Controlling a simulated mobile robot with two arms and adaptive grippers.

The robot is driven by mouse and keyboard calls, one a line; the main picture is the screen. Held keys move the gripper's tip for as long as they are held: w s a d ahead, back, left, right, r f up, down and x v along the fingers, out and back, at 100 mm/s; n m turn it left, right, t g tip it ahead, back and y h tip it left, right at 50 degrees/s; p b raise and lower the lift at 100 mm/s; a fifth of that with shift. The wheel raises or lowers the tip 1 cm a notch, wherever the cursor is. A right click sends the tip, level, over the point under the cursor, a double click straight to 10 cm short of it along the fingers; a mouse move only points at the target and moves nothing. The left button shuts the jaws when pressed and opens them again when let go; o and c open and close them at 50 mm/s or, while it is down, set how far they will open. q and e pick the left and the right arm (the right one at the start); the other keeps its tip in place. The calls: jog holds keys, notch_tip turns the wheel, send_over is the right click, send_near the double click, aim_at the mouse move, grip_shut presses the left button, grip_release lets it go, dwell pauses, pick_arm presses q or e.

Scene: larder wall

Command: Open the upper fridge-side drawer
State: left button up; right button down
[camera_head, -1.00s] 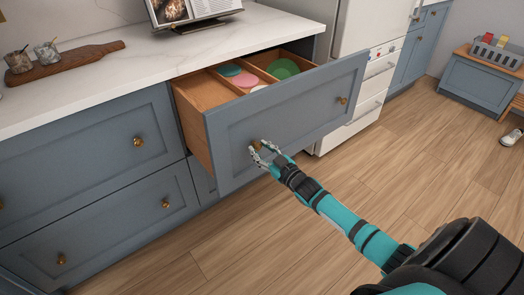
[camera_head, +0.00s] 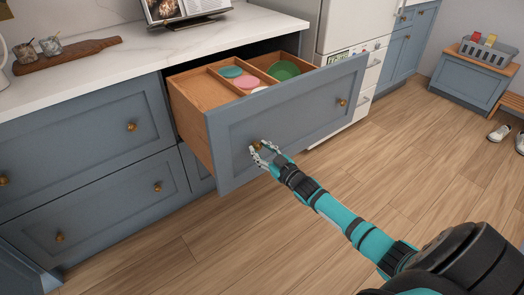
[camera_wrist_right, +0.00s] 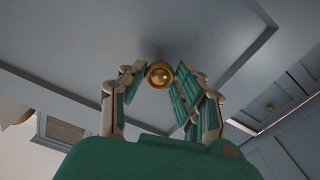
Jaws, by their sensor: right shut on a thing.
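The upper fridge-side drawer (camera_head: 295,115) is a blue-grey drawer with a wooden inside, and it stands pulled well out of the cabinet. Its front has two brass knobs. My right gripper (camera_head: 265,153) is at the left knob, shut on it; the knob (camera_wrist_right: 159,75) shows between the fingers in the right wrist view. The right knob (camera_head: 343,102) is free. Inside the drawer are wooden dividers and round pieces: a green one (camera_head: 283,70), a teal one (camera_head: 231,72) and a pink one (camera_head: 246,82). My left gripper is out of view.
The white fridge (camera_head: 345,30) stands right of the drawer. Closed blue-grey drawers (camera_head: 80,130) are at the left. A white counter (camera_head: 120,65) holds a wooden board (camera_head: 68,55) and a screen or book stand (camera_head: 180,15). The wooden floor in front is clear.

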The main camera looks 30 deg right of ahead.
jog(key=c, duration=0.9)
grip_release()
jog(key=shift+c, duration=0.2)
jog(key=shift+s, duration=0.1)
jog(key=shift+s+f, duration=0.1)
jog(key=shift+s, duration=0.25)
jog(key=s, duration=1.1)
jog(key=shift+d, duration=0.45)
